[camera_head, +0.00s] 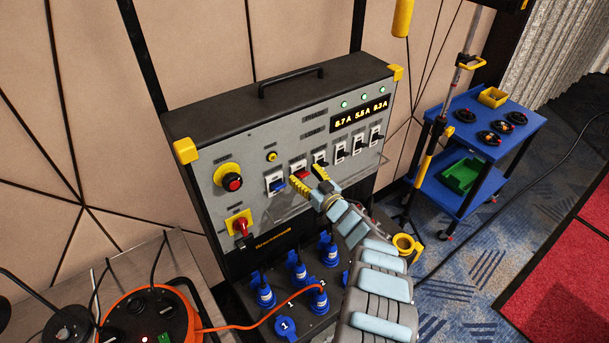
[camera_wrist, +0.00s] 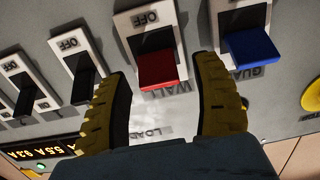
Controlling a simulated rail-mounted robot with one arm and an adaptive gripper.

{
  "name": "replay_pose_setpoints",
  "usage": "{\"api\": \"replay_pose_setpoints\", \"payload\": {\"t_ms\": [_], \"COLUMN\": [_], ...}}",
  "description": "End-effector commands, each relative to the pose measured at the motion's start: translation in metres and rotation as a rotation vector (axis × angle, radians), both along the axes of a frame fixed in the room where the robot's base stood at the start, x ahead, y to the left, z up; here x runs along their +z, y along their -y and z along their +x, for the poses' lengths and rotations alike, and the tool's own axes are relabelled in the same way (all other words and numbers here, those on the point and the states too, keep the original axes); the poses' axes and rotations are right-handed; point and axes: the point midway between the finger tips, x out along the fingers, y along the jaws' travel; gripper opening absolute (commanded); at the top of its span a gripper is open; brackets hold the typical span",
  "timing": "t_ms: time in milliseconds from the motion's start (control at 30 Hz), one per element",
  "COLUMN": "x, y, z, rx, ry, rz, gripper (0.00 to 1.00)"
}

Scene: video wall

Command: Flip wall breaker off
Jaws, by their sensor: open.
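The wall breaker is a red lever (camera_wrist: 157,70) in a white frame, with a "WALL" label beside it. In the wrist view, the lever stands out toward the "WALL" side, away from the "OFF" mark. In the head view the red lever (camera_head: 301,173) is partly covered by my gripper (camera_head: 306,177). My gripper's yellow fingers are open, with the tips on either side of the red lever in the wrist view (camera_wrist: 161,70). Nothing is held. I cannot tell whether either finger touches the lever.
A blue "GUARD"-side breaker (camera_wrist: 252,48) sits close to one finger, and a black breaker (camera_wrist: 82,78) is near the other. The panel (camera_head: 285,215) also has a red button (camera_head: 232,182) and red rotary switch (camera_head: 241,225). Blue plugs (camera_head: 264,292) stand below.

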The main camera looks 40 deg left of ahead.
Motion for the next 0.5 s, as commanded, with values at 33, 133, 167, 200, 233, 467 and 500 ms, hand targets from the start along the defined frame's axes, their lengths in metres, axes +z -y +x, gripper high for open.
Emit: {"api": "replay_pose_setpoints", "payload": {"t_ms": [33,133,167,200,233,467,500], "x": [0.0,0.0001,0.0001,0.0001,0.0,0.0001,0.0001], "y": [-0.0006,-0.0007,-0.0007,-0.0007,-0.0007,-0.0005,-0.0005], "z": [0.0001,0.0003,0.0003,0.0003,0.0003,0.0003,0.0003], "rx": [0.0,0.0,0.0,0.0,0.0,-0.001,-0.001], "ry": [0.0,0.0,0.0,0.0,0.0,0.0,0.0], "rz": [0.0,0.0,0.0,0.0,0.0,0.0,0.0], "gripper": [0.65,0.65,0.65,0.65,0.65,0.13,0.02]}}
